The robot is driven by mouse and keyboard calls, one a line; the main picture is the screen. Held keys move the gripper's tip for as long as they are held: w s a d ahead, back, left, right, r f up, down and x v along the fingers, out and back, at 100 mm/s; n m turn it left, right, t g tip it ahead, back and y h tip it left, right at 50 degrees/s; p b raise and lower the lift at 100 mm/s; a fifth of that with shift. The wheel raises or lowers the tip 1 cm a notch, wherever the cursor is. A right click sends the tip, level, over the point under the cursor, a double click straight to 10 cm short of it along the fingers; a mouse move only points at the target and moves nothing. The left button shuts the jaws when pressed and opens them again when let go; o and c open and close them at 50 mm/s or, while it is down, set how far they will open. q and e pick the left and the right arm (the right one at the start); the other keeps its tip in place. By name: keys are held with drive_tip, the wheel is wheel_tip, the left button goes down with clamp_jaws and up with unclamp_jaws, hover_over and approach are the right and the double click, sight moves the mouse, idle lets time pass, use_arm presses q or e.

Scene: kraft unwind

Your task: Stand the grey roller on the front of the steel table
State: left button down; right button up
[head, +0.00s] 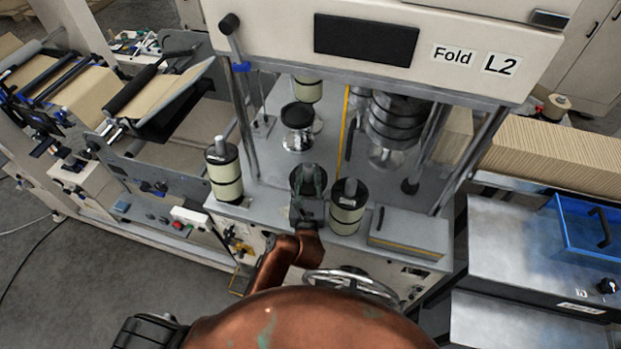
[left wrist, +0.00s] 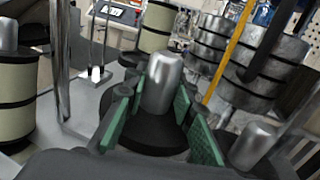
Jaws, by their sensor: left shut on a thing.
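My left gripper (head: 310,181) is over the front part of the steel table (head: 262,211), between two cream rollers. In the left wrist view its green-padded fingers (left wrist: 156,97) are shut on the silver stub of a roller (left wrist: 162,78), which I take to be the grey roller. Its black end disc (head: 297,176) shows around the fingers in the head view. The roller looks upright. Its body is hidden below the disc, and I cannot tell whether its base touches the table.
Cream rollers with black ends stand left (head: 224,172) and close on the right (head: 348,207) of my gripper. Behind are a black-topped silver piece (head: 297,115), another cream roller (head: 308,90) and stacked steel discs (head: 395,120). A grey box (head: 408,228) lies at the front right.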

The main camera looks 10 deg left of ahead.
sight(310, 198)
use_arm(q)
drive_tip(key=shift+w+d+f, duration=0.2)
drive_tip(key=shift+w+f, duration=0.2)
drive_tip(key=shift+w, duration=0.1)
drive_tip(key=shift+w+f, duration=0.1)
drive_tip(key=shift+f, duration=1.65)
drive_tip(key=c, duration=1.6)
unclamp_jaws()
drive_tip(key=shift+f, duration=0.15)
drive_tip(key=b+v, duration=0.3)
drive_tip(key=v, duration=0.8)
drive_tip(key=shift+s+d, duration=0.15)
drive_tip(key=shift+s, duration=0.45)
